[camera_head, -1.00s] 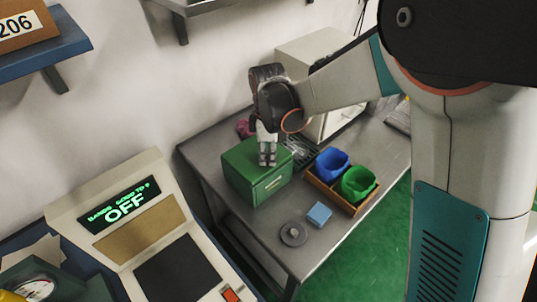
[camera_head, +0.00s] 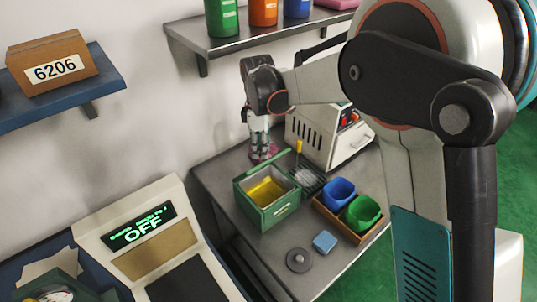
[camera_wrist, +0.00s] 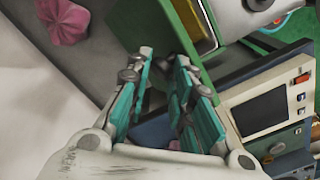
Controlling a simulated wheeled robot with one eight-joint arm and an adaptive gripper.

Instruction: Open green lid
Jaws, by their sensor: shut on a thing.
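The green box (camera_head: 268,216) stands open on the grey table, with a yellow content or lining visible inside. Its green lid (camera_head: 279,157) is raised along the back edge and shows as a thin strip in the head view. The lid's green panel (camera_wrist: 182,30) also shows at the top of the wrist view. My gripper (camera_head: 261,156) is at the back of the box, pointing down, shut on the green lid. In the wrist view my gripper's fingers (camera_wrist: 165,88) hide part of the contact.
A wooden tray (camera_head: 350,231) holds blue and green bins right of the box. A blue block (camera_head: 324,241) and a grey disc (camera_head: 299,259) lie in front. A beige machine (camera_head: 318,140) stands behind right. A pink object (camera_wrist: 64,20) lies near my gripper.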

